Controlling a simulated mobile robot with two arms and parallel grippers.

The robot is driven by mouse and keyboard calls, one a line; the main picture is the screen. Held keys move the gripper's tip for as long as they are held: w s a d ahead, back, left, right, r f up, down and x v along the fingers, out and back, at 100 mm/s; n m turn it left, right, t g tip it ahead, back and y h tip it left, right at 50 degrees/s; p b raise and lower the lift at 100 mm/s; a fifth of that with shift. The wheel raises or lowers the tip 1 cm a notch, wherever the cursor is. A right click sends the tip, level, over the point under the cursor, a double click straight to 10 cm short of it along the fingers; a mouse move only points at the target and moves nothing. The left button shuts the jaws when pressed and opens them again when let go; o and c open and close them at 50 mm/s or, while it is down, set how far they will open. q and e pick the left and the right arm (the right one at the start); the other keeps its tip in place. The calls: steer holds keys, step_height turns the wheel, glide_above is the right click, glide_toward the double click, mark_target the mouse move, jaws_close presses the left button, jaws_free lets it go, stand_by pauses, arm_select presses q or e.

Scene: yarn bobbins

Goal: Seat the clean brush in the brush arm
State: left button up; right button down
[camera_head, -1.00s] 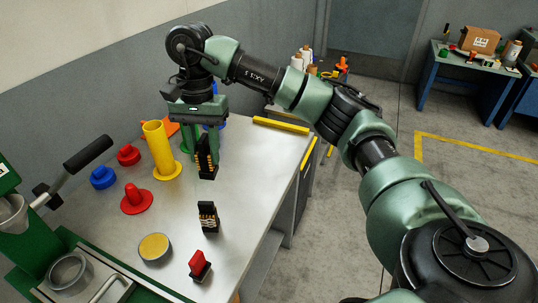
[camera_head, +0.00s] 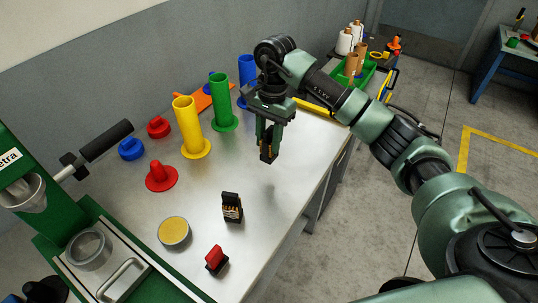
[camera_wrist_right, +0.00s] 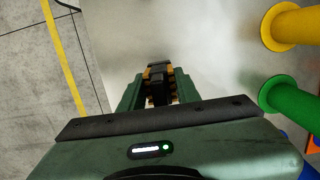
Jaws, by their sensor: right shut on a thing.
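My right gripper (camera_head: 269,140) is shut on a black brush (camera_head: 268,152) with yellowish parts. It holds the brush upright above the bare metal table, right of the green cylinder. In the wrist view the brush (camera_wrist_right: 159,84) sits between the fingers (camera_wrist_right: 158,92), and the fingers hide part of it. A second black brush (camera_head: 232,208) with pale bristles stands on the table nearer the front. I cannot tell from its look which brush is the clean one. A green machine (camera_head: 25,185) with a black-handled arm (camera_head: 105,140) stands at the left. My left gripper is not in view.
Yellow (camera_head: 188,120), green (camera_head: 222,95) and blue cylinders stand at the back. Red and blue knobs lie left of them. A round yellow-topped tin (camera_head: 174,232) and a red-topped block (camera_head: 216,258) are at the front. The table's right edge is close to the gripper.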

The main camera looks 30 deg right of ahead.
mark_target(268, 159)
step_height(268, 159, down, 3)
steer(key=shift+r, duration=0.15)
step_height(268, 159, down, 4)
steer(key=shift+f+p, duration=0.15)
steer(key=shift+p, duration=0.55)
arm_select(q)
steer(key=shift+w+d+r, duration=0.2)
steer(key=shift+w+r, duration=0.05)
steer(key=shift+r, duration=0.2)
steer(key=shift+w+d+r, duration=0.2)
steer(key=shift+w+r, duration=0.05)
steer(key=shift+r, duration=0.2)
arm_select(e)
steer(key=shift+f, duration=0.15)
steer(key=c, duration=1)
jaws_free()
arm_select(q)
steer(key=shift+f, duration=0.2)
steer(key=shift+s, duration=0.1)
